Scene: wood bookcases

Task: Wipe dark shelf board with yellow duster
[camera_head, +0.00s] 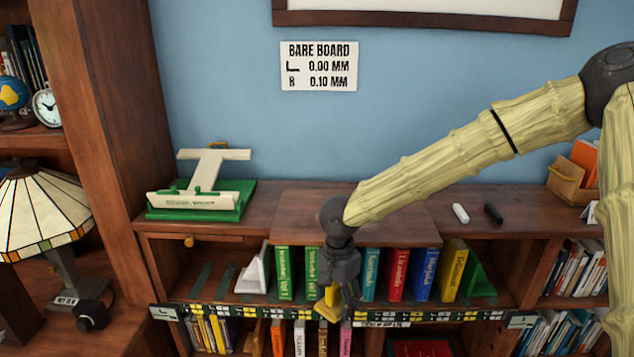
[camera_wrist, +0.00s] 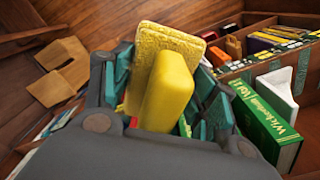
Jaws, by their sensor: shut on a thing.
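My gripper (camera_head: 338,292) hangs at the front of the dark wood bookcase, before the row of books. It is shut on the yellow duster (camera_head: 327,306). In the wrist view the duster (camera_wrist: 168,85) sits between my two green-padded fingers, with a wider textured yellow part behind its block. The dark shelf board (camera_head: 205,287) shows bare at the left of the compartment, with green strips on it. My gripper and the books hide much of the rest. I cannot tell whether the duster touches the board.
Green books (camera_head: 290,273) stand left of my gripper, and red (camera_head: 397,276), blue (camera_head: 424,276) and yellow (camera_head: 453,272) books stand right. A white bookend (camera_head: 253,273) is left of the green books. A green-and-cream stand (camera_head: 203,195) and a white marker (camera_head: 460,213) are on top.

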